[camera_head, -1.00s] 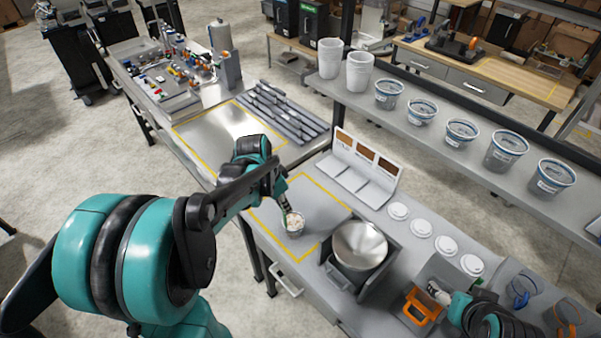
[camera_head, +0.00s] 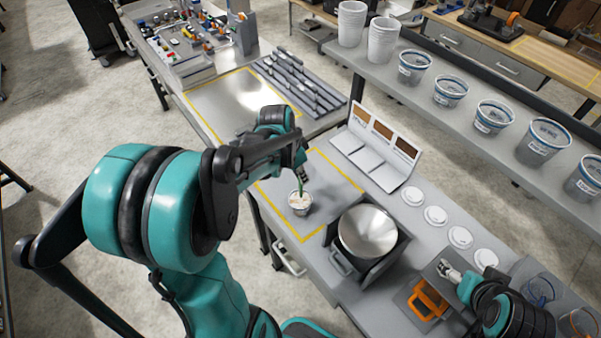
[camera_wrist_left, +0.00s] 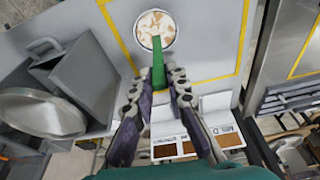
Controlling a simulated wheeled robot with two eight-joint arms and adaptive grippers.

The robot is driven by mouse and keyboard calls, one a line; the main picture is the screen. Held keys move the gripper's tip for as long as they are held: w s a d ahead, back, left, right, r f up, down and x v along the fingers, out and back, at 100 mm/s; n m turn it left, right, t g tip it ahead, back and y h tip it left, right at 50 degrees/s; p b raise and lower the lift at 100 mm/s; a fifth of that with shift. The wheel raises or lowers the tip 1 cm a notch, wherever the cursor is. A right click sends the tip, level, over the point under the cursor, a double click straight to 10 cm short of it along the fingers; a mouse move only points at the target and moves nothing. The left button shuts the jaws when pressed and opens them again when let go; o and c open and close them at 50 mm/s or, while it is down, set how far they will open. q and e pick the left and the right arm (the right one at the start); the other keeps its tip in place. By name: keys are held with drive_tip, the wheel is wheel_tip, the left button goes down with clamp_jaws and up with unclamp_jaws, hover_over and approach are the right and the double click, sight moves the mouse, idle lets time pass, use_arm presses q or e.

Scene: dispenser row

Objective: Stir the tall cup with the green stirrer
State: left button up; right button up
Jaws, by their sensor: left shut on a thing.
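A cup (camera_head: 299,207) with pale, lumpy contents stands in a yellow-outlined area of the counter. It also shows from above in the left wrist view (camera_wrist_left: 140,38). My left gripper (camera_head: 303,177) is above the cup, shut on the green stirrer (camera_head: 301,188). In the left wrist view the stirrer (camera_wrist_left: 158,66) runs from between my left fingers (camera_wrist_left: 158,82) over the cup's rim, its far end at the contents; how deep it reaches is hidden. My right gripper (camera_head: 452,272) is at the lower right near an orange handle; its fingers are too small to read.
A metal bowl (camera_head: 367,232) in a dark holder stands right of the cup. A panel with sample tiles (camera_head: 375,145) is behind. White lids (camera_head: 435,215) lie in a row near the orange handle (camera_head: 428,300). Several blue-rimmed tubs (camera_head: 450,92) stand on the shelf above.

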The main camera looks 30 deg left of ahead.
sight(300, 188)
use_arm(q)
drive_tip(key=shift+b+x, duration=0.6)
drive_tip(key=shift+x, duration=0.25)
use_arm(e)
drive_tip(key=shift+s+f, duration=0.1)
drive_tip(key=shift+f, duration=0.65)
use_arm(q)
drive_tip(key=shift+s+a+f+b, duration=0.1)
drive_tip(key=shift+f+b, duration=1)
drive_tip(key=shift+f, duration=0.25)
drive_tip(key=shift+s+f+b, duration=0.15)
drive_tip(key=shift+f+b, duration=0.95)
drive_tip(key=shift+f, duration=0.2)
use_arm(e)
drive_tip(key=shift+f, duration=2.2)
